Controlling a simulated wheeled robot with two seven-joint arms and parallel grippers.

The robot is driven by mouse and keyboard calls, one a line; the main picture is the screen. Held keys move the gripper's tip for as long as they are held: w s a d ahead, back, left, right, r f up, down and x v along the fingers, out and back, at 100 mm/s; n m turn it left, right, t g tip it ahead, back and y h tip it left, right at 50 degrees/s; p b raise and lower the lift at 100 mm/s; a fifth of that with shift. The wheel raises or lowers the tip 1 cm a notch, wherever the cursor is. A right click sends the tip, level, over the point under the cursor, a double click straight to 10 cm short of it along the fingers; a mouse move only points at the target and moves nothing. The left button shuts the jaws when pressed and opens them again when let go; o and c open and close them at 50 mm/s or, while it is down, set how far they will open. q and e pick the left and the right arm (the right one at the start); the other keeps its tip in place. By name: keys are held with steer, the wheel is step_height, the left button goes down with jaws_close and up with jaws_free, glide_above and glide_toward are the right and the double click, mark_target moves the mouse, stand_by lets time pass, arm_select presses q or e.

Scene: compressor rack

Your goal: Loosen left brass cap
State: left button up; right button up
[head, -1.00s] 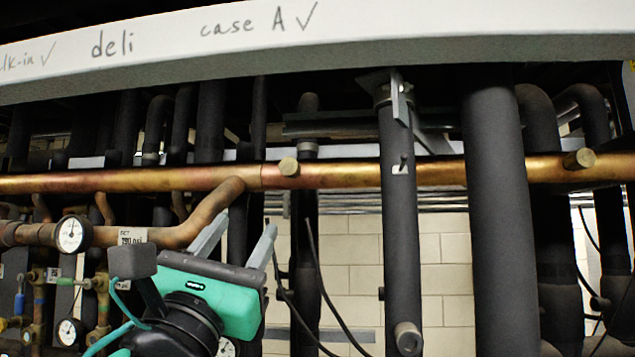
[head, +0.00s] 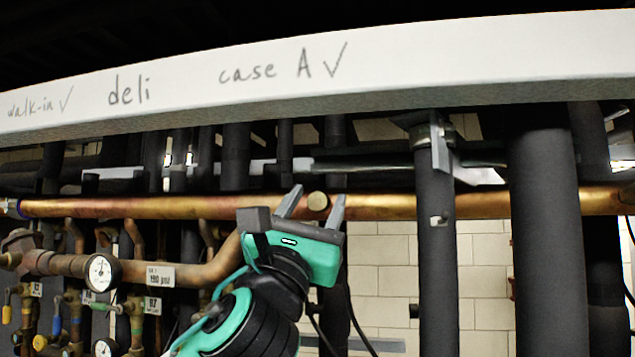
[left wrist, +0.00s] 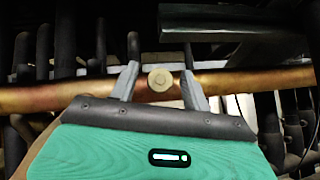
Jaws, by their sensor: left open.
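The left brass cap (head: 318,201) is a small round fitting on the front of the horizontal copper pipe (head: 150,207). In the left wrist view the cap (left wrist: 160,80) sits between the fingertips, with a gap on each side. My left gripper (head: 315,203) is open, its two grey fingers pointing up on either side of the cap in the head view. It also shows in the left wrist view (left wrist: 160,88). I cannot tell how deep the fingers reach along the cap. My right gripper is in neither view.
A white beam (head: 400,75) with handwriting runs above the pipe. Thick dark vertical pipes (head: 545,230) stand to the right. A pressure gauge (head: 102,272) and several valves are at lower left. A pale block wall (head: 385,258) shows behind.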

arm_select(q)
steer(key=shift+w+d+r, duration=0.2)
steer(key=shift+w+r, duration=0.15)
steer(key=shift+w, duration=0.1)
steer(key=c, duration=1)
steer(key=shift+s+f+n+y+b, duration=0.1)
steer(key=shift+f+n+y+b, duration=0.05)
steer(key=shift+n+y+b, duration=0.3)
steer(key=n+t+y+b, duration=0.1)
steer(key=n+y+b, duration=0.1)
steer(key=n+y, duration=0.2)
steer(key=n+t+y+b, duration=0.1)
steer(key=n+y+b, duration=0.2)
steer(key=n+y, duration=0.1)
steer(key=shift+n+t, duration=0.3)
steer(key=shift+n, duration=0.05)
steer(key=n+y+b, duration=0.1)
steer(key=n+y, duration=0.1)
steer(key=y, duration=0.1)
steer(key=shift+n, duration=0.4)
steer(key=shift+r+n+y+b, duration=0.2)
steer(key=shift+n+y+b, duration=0.15)
steer(key=shift+n+y, duration=0.15)
steer(key=shift+a, duration=0.1)
steer(key=o, duration=1)
